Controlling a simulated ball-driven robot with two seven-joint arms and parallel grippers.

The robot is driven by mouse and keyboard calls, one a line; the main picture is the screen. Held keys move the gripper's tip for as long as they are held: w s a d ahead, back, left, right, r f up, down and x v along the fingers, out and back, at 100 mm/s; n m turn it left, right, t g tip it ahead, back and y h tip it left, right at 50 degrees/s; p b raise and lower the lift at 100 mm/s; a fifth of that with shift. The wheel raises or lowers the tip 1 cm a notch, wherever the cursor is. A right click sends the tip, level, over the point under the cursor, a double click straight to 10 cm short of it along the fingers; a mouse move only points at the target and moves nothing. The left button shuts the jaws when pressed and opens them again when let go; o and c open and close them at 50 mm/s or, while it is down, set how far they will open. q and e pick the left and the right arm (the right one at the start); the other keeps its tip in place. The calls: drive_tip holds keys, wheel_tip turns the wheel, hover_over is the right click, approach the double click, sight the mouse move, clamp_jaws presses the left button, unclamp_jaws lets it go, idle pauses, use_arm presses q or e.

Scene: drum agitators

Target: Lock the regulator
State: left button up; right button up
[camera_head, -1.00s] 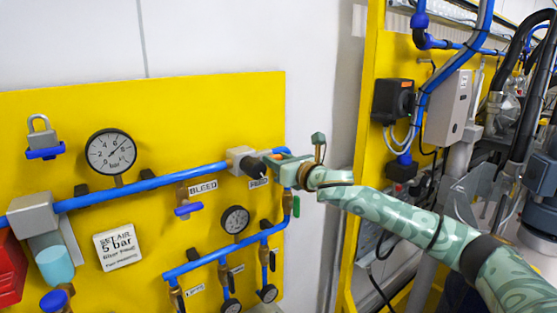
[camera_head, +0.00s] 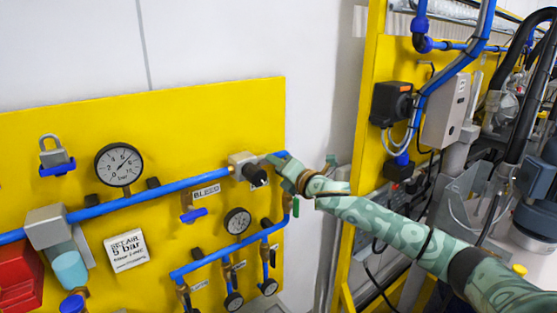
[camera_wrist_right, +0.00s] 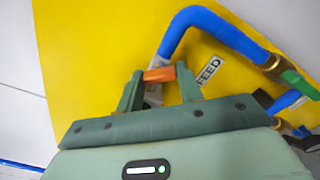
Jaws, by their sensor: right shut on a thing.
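A grey block with a black knob (camera_head: 256,176), perhaps the regulator, sits on the blue pipe at the panel's right side. My right gripper (camera_head: 278,158) is just right of it, at the panel's edge. In the right wrist view my right gripper (camera_wrist_right: 160,78) is shut on a small orange piece (camera_wrist_right: 159,74) beside the FEED label (camera_wrist_right: 208,71). The head view does not show that piece clearly. A grey padlock (camera_head: 53,156) sits on a blue holder (camera_head: 57,168) at the upper left. My left gripper is not in view.
The yellow panel (camera_head: 200,110) carries a large gauge (camera_head: 119,165), the BLEED valve (camera_head: 194,215), a smaller gauge (camera_head: 238,221) and lower blue pipes. A pipe with a green-handled valve (camera_wrist_right: 300,83) is close to my right gripper. A yellow frame stands behind my right arm.

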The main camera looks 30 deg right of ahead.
drive_tip(key=shift+m+p, duration=2.05)
drive_tip(key=shift+m, duration=1.95)
drive_tip(key=o, duration=1)
drive_tip(key=shift+d, duration=0.1)
drive_tip(key=shift+s, duration=0.1)
drive_tip(key=s+b, duration=0.1)
drive_tip(key=s, duration=0.4)
drive_tip(key=s+d+b, duration=0.1)
drive_tip(key=s+b, duration=0.1)
drive_tip(key=s, duration=0.3)
drive_tip(key=s+b, duration=0.1)
drive_tip(key=s, duration=0.5)
drive_tip(key=shift+s+d, duration=0.1)
drive_tip(key=shift+d, duration=0.05)
